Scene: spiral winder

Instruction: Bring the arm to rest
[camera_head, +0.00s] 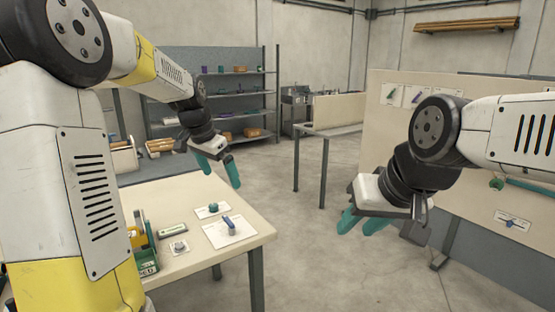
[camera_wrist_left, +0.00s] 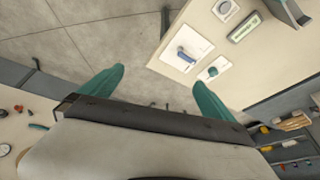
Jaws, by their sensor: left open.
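My left gripper (camera_head: 219,172) hangs above the far right part of the work table (camera_head: 250,230) in the head view, with its teal fingers spread. In the left wrist view the left gripper (camera_wrist_left: 157,90) has its fingers wide apart, with nothing between them but floor beyond. My right gripper (camera_head: 360,222) hangs over open floor at the right, in front of a panel. Its teal fingers show, and I see nothing held, but part of it is hidden by its own body.
The table bears a blue-handled item (camera_head: 230,226) on a white card, a teal round part (camera_head: 213,207) and a green-and-yellow item (camera_head: 142,245). Shelves (camera_head: 215,95) stand behind. A beige panel (camera_head: 385,130) stands at right. Floor between table and panel is clear.

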